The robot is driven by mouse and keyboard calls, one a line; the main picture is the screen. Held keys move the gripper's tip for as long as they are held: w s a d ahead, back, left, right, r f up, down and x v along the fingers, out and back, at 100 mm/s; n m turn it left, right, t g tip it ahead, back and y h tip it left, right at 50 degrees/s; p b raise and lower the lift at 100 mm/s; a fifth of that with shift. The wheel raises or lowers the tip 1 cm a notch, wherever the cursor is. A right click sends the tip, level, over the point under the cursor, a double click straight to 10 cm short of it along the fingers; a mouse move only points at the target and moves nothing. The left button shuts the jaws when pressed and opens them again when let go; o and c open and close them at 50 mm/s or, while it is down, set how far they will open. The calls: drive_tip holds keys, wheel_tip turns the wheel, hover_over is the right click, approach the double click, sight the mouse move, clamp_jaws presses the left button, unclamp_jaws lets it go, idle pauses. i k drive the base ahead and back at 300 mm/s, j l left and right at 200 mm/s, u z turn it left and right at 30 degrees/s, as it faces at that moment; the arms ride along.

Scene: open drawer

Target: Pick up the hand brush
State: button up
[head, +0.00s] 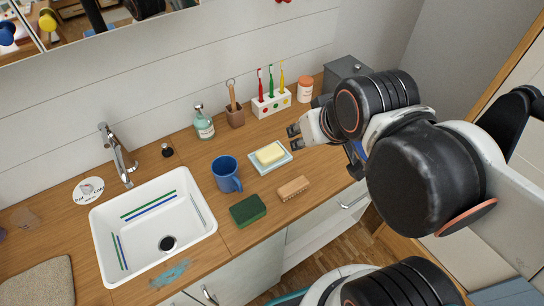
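The hand brush (294,188), a small wooden block with what look like short bristles, lies near the front edge of the wooden counter (245,167). My gripper (293,138) reaches in from the right, above the counter behind the brush and close to the soap dish. Its two dark fingertips are apart with nothing seen between them. The gripper is clear of the brush, and nothing covers the brush.
A green sponge (248,210) lies left of the brush. A soap bar (270,153) on a dish (284,162), a blue mug (226,174) and a toothbrush holder (271,105) stand nearby. The white sink (204,236) is at left.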

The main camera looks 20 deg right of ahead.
sight(298, 185)
drive_tip(key=k+j+z, duration=0.2)
drive_tip(key=j+z, duration=0.2)
drive_tip(key=k+j+z, duration=0.2)
drive_tip(key=z, duration=0.2)
drive_tip(key=k+j+z, duration=0.2)
drive_tip(key=z, duration=0.25)
drive_tip(key=k, duration=0.1)
